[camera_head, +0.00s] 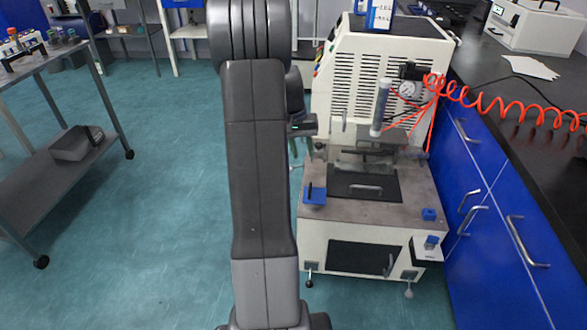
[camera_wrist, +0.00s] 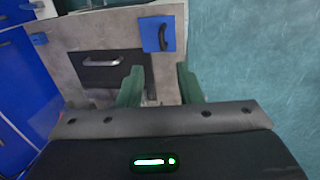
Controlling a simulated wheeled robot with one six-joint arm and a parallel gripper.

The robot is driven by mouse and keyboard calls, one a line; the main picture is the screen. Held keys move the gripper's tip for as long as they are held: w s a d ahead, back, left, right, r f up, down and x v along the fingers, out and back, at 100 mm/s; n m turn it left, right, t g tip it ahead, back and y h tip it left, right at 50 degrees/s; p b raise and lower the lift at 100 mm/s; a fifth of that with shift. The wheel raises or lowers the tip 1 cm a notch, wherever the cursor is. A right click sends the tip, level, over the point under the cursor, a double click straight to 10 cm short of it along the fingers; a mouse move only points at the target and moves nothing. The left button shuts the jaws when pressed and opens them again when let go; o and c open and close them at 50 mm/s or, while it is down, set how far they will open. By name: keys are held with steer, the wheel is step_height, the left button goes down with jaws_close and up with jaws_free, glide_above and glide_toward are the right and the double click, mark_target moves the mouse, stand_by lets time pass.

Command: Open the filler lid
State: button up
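The rheometer (camera_head: 385,90) stands in the middle right of the head view. A blue lid with a dark upright handle (camera_head: 314,196) lies on the left of its grey deck; it shows in the wrist view (camera_wrist: 150,33), flat and closed. Beside it a black panel with a metal bar handle (camera_head: 365,186) lies in the deck, also in the wrist view (camera_wrist: 112,75). I cannot tell for certain which is the filler lid. My gripper (camera_wrist: 160,86) has two green fingers apart with nothing between them. It is above the deck, clear of both handles. In the head view my arm mostly hides it.
An orange coiled hose (camera_head: 500,108) runs from the machine to the dark counter over blue cabinets (camera_head: 480,190) at right. A gauge and cylinder (camera_head: 381,108) stand above the deck. A grey cart (camera_head: 70,165) is at left. The floor between is clear.

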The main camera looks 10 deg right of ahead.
mark_target(310, 185)
steer(key=d+f+b, duration=0.1)
steer(key=f, duration=0.3)
steer(key=f+b, duration=0.1)
steer(key=f, duration=0.4)
steer(key=d+f+b, duration=0.1)
steer(key=f+b, duration=0.1)
steer(key=f, duration=0.2)
steer(key=shift+d+f, duration=0.3)
jaws_close()
